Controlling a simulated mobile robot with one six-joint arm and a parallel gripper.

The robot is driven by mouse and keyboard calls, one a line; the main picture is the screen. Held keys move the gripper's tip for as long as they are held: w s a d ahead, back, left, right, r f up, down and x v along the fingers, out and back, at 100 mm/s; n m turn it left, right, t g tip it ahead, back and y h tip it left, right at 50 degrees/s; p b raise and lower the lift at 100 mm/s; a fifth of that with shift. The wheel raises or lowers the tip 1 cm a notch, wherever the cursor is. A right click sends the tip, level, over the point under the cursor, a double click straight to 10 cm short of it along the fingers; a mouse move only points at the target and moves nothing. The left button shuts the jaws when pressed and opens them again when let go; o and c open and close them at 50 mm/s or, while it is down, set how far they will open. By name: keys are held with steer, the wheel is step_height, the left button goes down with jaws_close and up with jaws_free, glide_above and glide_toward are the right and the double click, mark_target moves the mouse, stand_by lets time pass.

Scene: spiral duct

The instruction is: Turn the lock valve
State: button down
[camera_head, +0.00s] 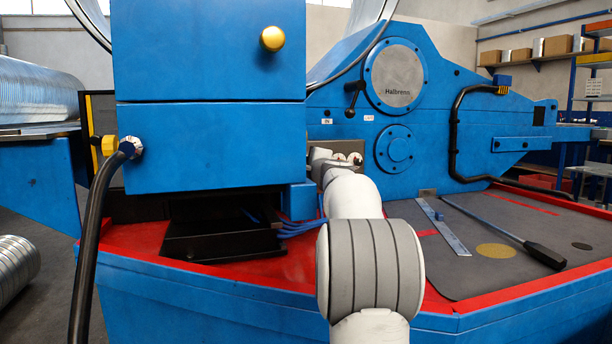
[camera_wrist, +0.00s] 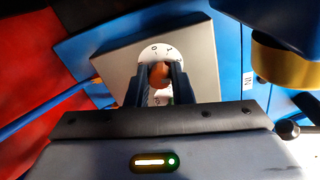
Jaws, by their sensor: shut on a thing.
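The lock valve shows in the wrist view as an orange-brown knob (camera_wrist: 159,76) on a round white dial (camera_wrist: 161,50) with small dark marks. The dial sits on a grey box (camera_wrist: 203,72). My gripper (camera_wrist: 160,68) is shut on the knob, with one dark finger on each side of it. The fingers hide the dial's sides, and I cannot tell which mark the knob points to. In the head view my white arm reaches in beside the blue housing, and the knob is hidden there.
A blue housing (camera_head: 210,145) stands close left of my arm, with a black hose (camera_head: 92,235) at its left. A lever with a black knob (camera_head: 354,95) is above. A steel ruler (camera_head: 441,226) and a long dark-handled tool (camera_head: 510,233) lie on the grey mat at right.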

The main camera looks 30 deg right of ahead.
steer(key=shift+a+r+n+b, duration=0.1)
steer(key=shift+n+b, duration=0.2)
steer(key=shift+n, duration=0.2)
steer(key=c, duration=1.3)
jaws_free()
steer(key=shift+v, duration=3.8)
